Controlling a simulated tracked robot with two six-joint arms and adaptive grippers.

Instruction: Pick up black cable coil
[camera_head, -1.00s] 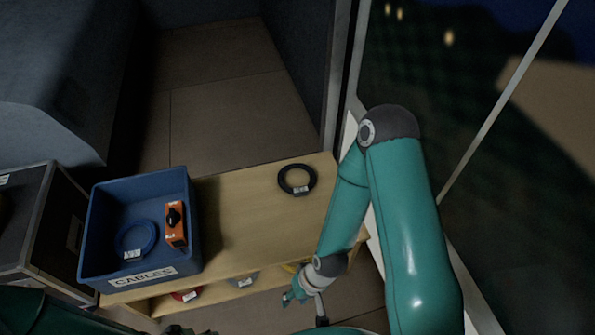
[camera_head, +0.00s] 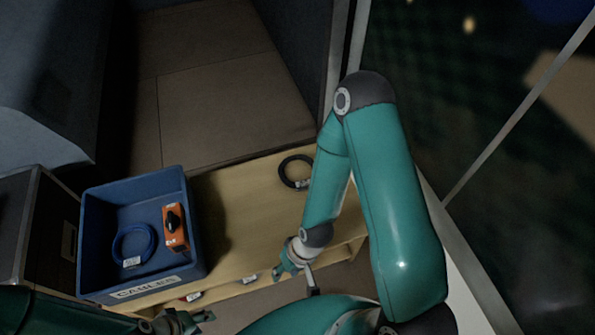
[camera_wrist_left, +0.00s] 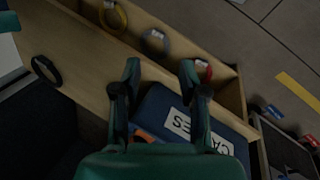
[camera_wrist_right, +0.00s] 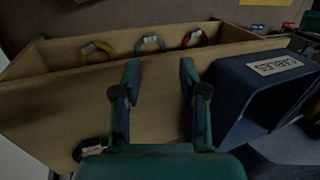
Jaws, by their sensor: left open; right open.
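The black cable coil (camera_head: 284,172) lies flat on the wooden shelf top, towards its far right end. My right forearm hides part of its right side in the head view. The coil also shows at the left of the left wrist view (camera_wrist_left: 40,64) and at the lower left of the right wrist view (camera_wrist_right: 77,152). My right gripper (camera_head: 296,281) is open and empty at the near side of the shelf, apart from the coil. My left gripper (camera_head: 191,324) is open and empty at the bottom of the head view, in front of the blue bin.
A blue bin (camera_head: 190,247) labelled CABLES stands on the left of the shelf top, holding a blue coil (camera_head: 151,245) and an orange device (camera_head: 172,237). Yellow (camera_wrist_right: 96,47), grey (camera_wrist_right: 150,43) and red (camera_wrist_right: 195,38) coils sit in the lower shelf. The middle top is clear.

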